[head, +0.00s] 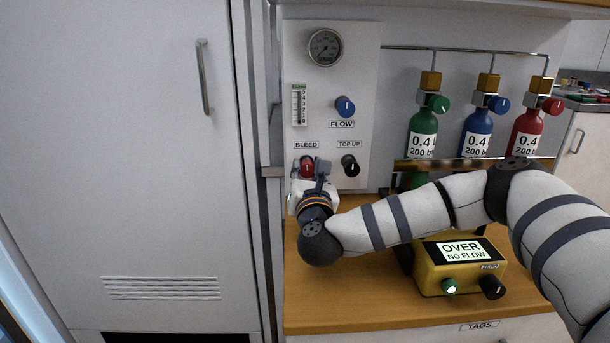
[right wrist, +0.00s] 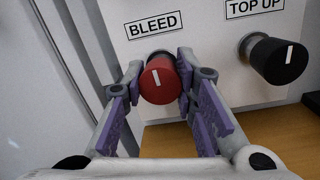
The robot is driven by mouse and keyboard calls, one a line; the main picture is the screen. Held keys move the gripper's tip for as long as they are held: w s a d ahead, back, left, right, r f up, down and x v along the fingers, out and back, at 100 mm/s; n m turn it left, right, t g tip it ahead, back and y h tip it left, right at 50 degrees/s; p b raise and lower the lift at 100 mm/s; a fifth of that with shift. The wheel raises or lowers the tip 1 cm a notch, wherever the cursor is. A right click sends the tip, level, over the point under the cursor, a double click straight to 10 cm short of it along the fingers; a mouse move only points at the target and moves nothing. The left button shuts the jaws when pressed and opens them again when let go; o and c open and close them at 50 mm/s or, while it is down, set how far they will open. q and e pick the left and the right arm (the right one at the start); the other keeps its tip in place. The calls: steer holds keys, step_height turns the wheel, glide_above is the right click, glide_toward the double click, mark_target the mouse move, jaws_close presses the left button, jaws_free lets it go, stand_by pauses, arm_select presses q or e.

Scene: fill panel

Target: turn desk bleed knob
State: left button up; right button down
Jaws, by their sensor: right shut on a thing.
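The red bleed knob (head: 307,167) sits on the white panel under the BLEED label. It also shows in the right wrist view (right wrist: 160,79), with its white mark nearly upright and tipped slightly left at the top. My right gripper (head: 308,178) reaches the knob from the front. In the right wrist view my right gripper (right wrist: 161,82) has one purple-padded finger on each side of the knob and is shut on it. My left gripper is not in view.
The black TOP UP knob (head: 350,165) is close on the right, and the blue FLOW knob (head: 345,106) is above. A gauge (head: 325,47) tops the panel. A yellow box (head: 459,265) reading OVER NO FLOW stands on the wooden desk (head: 350,300). Coloured cylinders (head: 476,134) stand behind.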

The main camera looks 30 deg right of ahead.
steer(key=shift+a, duration=0.1)
stand_by(0.4)
steer(key=c, duration=1.3)
jaws_free()
steer(key=shift+s, duration=0.1)
